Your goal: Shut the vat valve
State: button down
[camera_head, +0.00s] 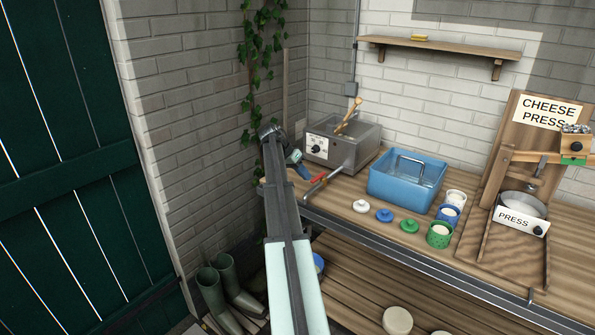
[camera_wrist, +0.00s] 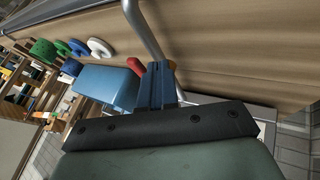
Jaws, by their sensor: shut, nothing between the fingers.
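The vat (camera_head: 362,152) is a grey metal box at the back left of the bench, with a dial on its front. A metal spout (camera_head: 312,190) runs out from it over the bench's front edge. The red valve handle (camera_head: 319,178) sits on the spout. In the wrist view the red handle (camera_wrist: 136,66) shows just left of my blue fingertips, and the spout pipe (camera_wrist: 143,25) curves beyond them. My gripper (camera_head: 304,172) is shut and empty, close beside the handle on its left. The fingers (camera_wrist: 160,66) partly hide the valve; I cannot tell whether they touch it.
A blue tub (camera_head: 380,188) stands right of the vat. White, blue and green lids (camera_head: 384,215) and pots (camera_head: 439,235) lie in front of it. The cheese press (camera_head: 520,225) stands at the right. A brick wall (camera_head: 180,100) is on the left, with boots (camera_head: 232,292) below.

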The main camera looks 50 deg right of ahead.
jog(key=shift+s, duration=0.35)
jog(key=shift+s, duration=0.1)
